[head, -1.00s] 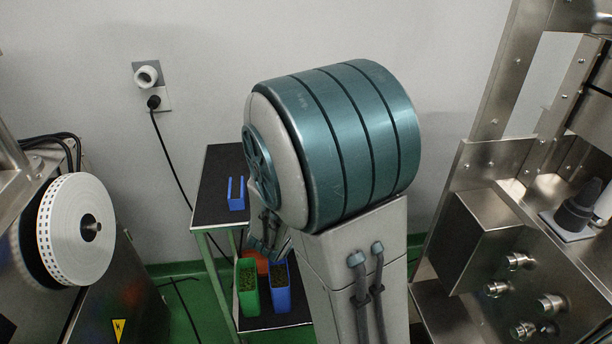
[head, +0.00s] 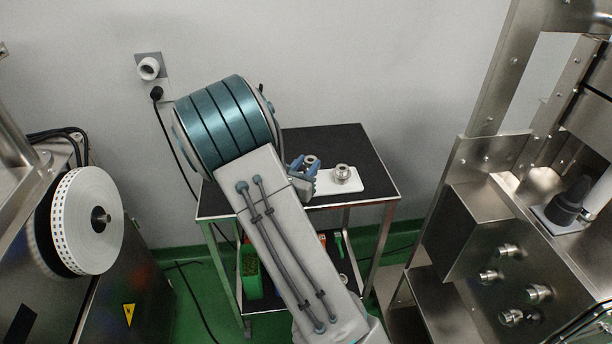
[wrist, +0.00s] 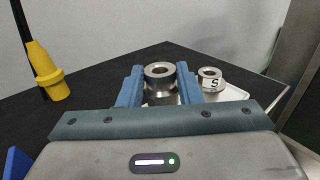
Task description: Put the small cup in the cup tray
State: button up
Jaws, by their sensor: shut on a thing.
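My gripper (head: 304,170) is shut on a metal cup (wrist: 160,72), one blue finger on each side of it. The held cup is upright and ring-shaped from above; no label on it shows. In the head view the held cup (head: 311,160) appears at the left end of the white cup tray (head: 355,186); I cannot tell its height above it. A second metal cup (wrist: 210,79), marked "S" in the wrist view, stands on the tray, just right of my gripper. The tray (wrist: 238,94) also shows there, partly hidden behind my right finger.
The tray lies on a black-topped cart (head: 335,140) with free room behind it. A blue container (wrist: 17,163) shows at the wrist view's lower left. A green container (head: 250,277) stands on the lower shelf. Steel machinery (head: 490,215) is at right, a white reel (head: 88,222) at left.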

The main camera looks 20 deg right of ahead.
jog(key=shift+f, duration=1.8)
jog(key=shift+f, duration=0.1)
jog(key=o, duration=1)
